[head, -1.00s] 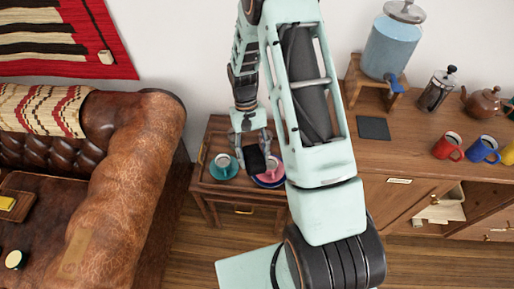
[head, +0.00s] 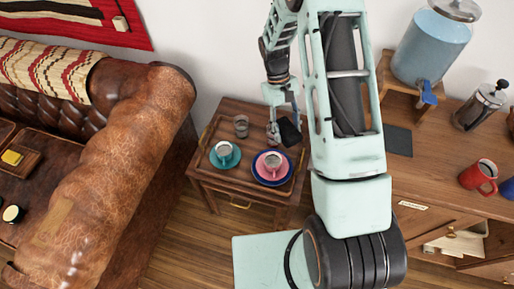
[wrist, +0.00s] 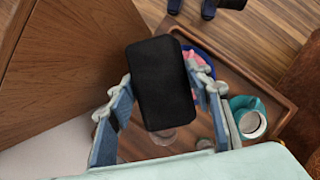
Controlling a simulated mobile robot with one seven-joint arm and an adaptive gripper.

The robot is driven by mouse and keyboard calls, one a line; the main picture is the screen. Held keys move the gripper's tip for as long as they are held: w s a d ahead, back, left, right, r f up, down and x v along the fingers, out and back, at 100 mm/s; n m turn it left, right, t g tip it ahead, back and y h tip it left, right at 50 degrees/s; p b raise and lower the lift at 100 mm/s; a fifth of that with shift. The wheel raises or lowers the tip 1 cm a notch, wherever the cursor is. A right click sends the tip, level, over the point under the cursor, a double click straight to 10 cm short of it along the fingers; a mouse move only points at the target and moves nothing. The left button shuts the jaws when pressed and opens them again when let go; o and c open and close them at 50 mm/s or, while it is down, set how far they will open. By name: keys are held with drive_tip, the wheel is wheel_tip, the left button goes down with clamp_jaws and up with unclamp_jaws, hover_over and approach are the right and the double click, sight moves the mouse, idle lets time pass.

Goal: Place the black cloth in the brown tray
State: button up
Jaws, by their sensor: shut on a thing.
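The black cloth (head: 290,131) is a dark, flat, rounded slab in my gripper (head: 278,128). In the wrist view the cloth (wrist: 163,85) lies between the two blue-padded fingers, which are shut on it. The brown tray (head: 236,187) appears to be the rimmed wooden top of the small side table. The gripper and cloth are above its back right part, seemingly clear of the surface. The tray's right rear part is partly hidden by the cloth and my arm.
The tray holds a teal cup and saucer (head: 225,154), a pink cup and saucer on a blue plate (head: 272,166), and a clear glass (head: 241,125). A leather sofa (head: 130,150) stands left. The cabinet at right carries a dispenser (head: 431,48), French press (head: 481,105) and red mug (head: 480,177).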

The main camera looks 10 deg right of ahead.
drive_tip(key=w+d+f+n+t+b, duration=0.45)
drive_tip(key=w+f+n+b, duration=0.25)
drive_tip(key=w+n+b, duration=0.45)
drive_tip(key=w+d+f+n+t+b, duration=0.5)
drive_tip(key=w+n+b, duration=0.4)
drive_tip(key=n+b, duration=0.5)
drive_tip(key=shift+n+g, duration=0.45)
drive_tip(key=shift+g, duration=0.3)
drive_tip(key=f+b, duration=0.1)
drive_tip(key=f, duration=0.2)
drive_tip(key=f+b, duration=0.1)
drive_tip(key=f, duration=0.3)
drive_tip(key=d+f+b, duration=0.1)
drive_tip(key=f, duration=0.3)
drive_tip(key=shift+s, duration=0.15)
drive_tip(key=shift+f, duration=0.2)
drive_tip(key=o, duration=1.1)
drive_tip(key=shift+r, duration=0.1)
